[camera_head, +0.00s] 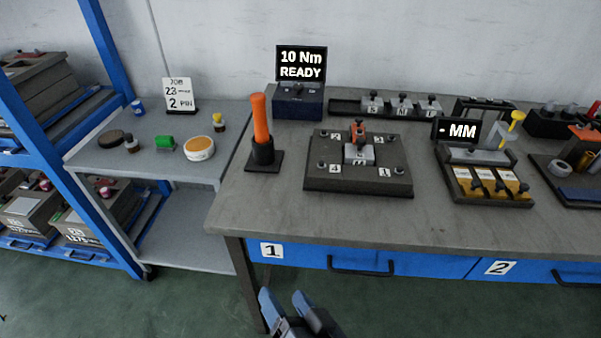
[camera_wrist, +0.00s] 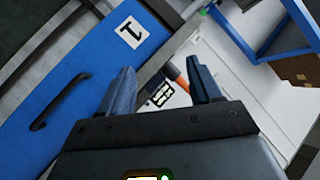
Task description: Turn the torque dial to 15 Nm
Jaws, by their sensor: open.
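The torque unit (camera_head: 298,105) is a dark blue box near the back of the bench. Its black display (camera_head: 301,63) reads "10 Nm READY". A small dark shape on top of the box may be the dial; its setting marks are too small to tell. In the wrist view a small display (camera_wrist: 163,94) with light text shows between my fingers, too small to read. My gripper (camera_head: 283,296) is open and empty, in front of the bench near drawer 1 and well away from the torque unit. Its two fingers also show spread in the wrist view (camera_wrist: 160,68).
An orange-handled tool (camera_head: 261,120) stands upright in a black holder, left of and nearer than the torque unit. A dark fixture plate (camera_head: 330,186) lies in front of it. The blue drawer 1 (camera_head: 310,257) is shut. A grey side cart (camera_head: 125,168) stands left.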

